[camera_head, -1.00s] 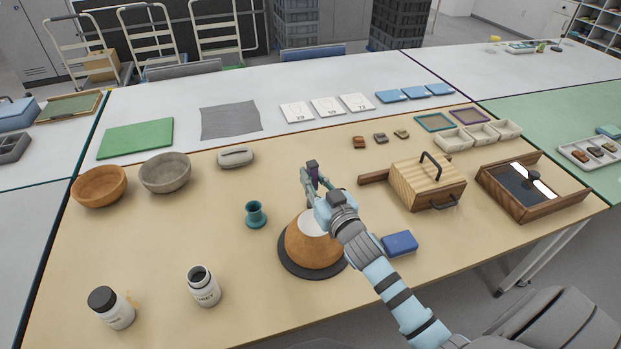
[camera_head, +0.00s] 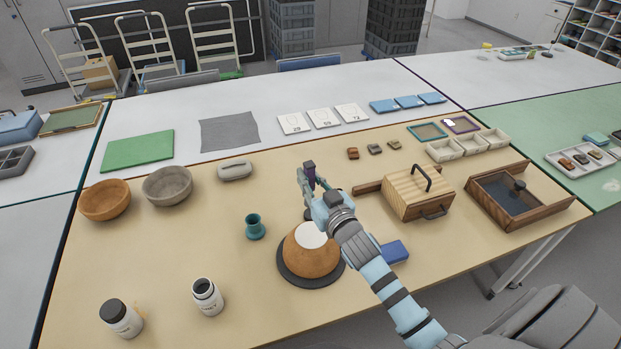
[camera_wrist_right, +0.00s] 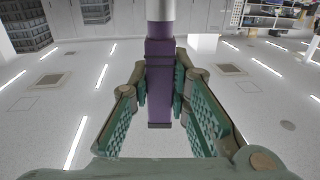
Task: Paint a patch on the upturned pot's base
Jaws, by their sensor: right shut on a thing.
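The upturned pot (camera_head: 308,263) is an orange-brown dome standing on a dark round disc (camera_head: 286,274). A white round area (camera_head: 311,236) covers its upward-facing base. My right gripper (camera_head: 311,183) is beyond and above the pot in the head view, apart from it. It is shut on a purple-handled tool (camera_head: 309,168), which stands roughly upright. In the right wrist view the purple handle (camera_wrist_right: 160,85) sits between the green finger pads, with a pale metallic section above it. The tool's working tip is not clear to me. My left gripper is out of view.
A teal cup (camera_head: 255,227) stands left of the pot. An open white jar (camera_head: 208,298) and a dark-capped jar (camera_head: 122,321) stand at the front left. A blue block (camera_head: 396,251) lies right of the pot, partly behind my arm. A wooden box (camera_head: 418,195) is farther right.

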